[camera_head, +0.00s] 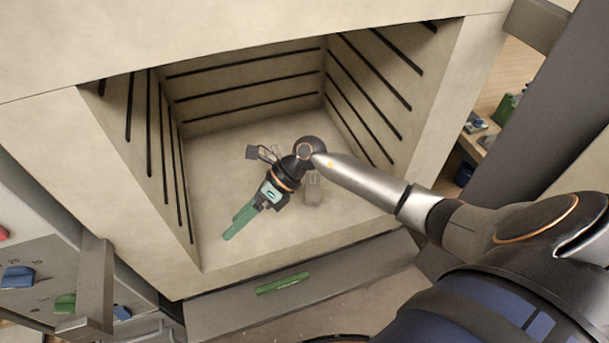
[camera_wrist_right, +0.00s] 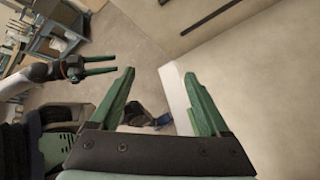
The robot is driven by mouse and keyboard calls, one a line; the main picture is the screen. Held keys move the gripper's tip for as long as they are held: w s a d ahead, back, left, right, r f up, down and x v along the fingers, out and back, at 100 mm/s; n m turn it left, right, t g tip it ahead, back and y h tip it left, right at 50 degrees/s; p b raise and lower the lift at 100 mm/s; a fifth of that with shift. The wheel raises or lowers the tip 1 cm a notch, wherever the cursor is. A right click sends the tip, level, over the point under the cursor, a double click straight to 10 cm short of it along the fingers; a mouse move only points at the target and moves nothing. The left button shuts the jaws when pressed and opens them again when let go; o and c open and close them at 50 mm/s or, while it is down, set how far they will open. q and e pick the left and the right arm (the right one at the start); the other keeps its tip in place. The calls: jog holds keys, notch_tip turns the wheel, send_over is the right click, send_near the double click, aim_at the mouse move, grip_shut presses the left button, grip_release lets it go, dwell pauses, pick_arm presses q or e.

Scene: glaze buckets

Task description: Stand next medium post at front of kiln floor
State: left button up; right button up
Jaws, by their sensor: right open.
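My right gripper (camera_head: 236,224) is inside the kiln, above the left front part of the kiln floor (camera_head: 225,165), its green fingers towards the lower left. The right wrist view shows the same gripper (camera_wrist_right: 158,95) open, with nothing held between its fingers. A pale post (camera_head: 313,190) stands on the kiln floor just right of my wrist, partly hidden by my arm. A second pale shape (camera_head: 275,152), perhaps another post, shows behind the wrist. My left gripper (camera_wrist_right: 116,64) appears at the upper left of the right wrist view, outside the kiln, fingers apart and empty.
The kiln walls have dark horizontal grooves (camera_head: 245,75) and close in the floor at the back and sides. A bench with green items (camera_head: 507,108) stands at the right.

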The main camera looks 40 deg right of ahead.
jog(key=s+a+r+m+t+y, duration=0.1)
jog(key=a+r+m+t+y, duration=0.45)
jog(key=m, duration=0.25)
jog(key=s+d+f+m+t+h, duration=0.2)
jog(key=d+f+m+t+h, duration=0.25)
jog(key=m, duration=0.85)
jog(key=s+d+f+m+t+h, duration=0.1)
jog(key=d+f+m+t+h, duration=0.4)
jog(key=m, duration=0.7)
jog(key=s+d+f+m+g+h, duration=0.1)
jog(key=s+f+m+g+h, duration=0.3)
jog(key=s+f+m+g, duration=0.3)
jog(key=s+f+m, duration=0.1)
jog(key=s+f, duration=0.1)
jog(key=s, duration=0.3)
jog(key=shift+d+f+m, duration=0.25)
jog(key=shift+d+m, duration=0.1)
jog(key=shift+m, duration=0.05)
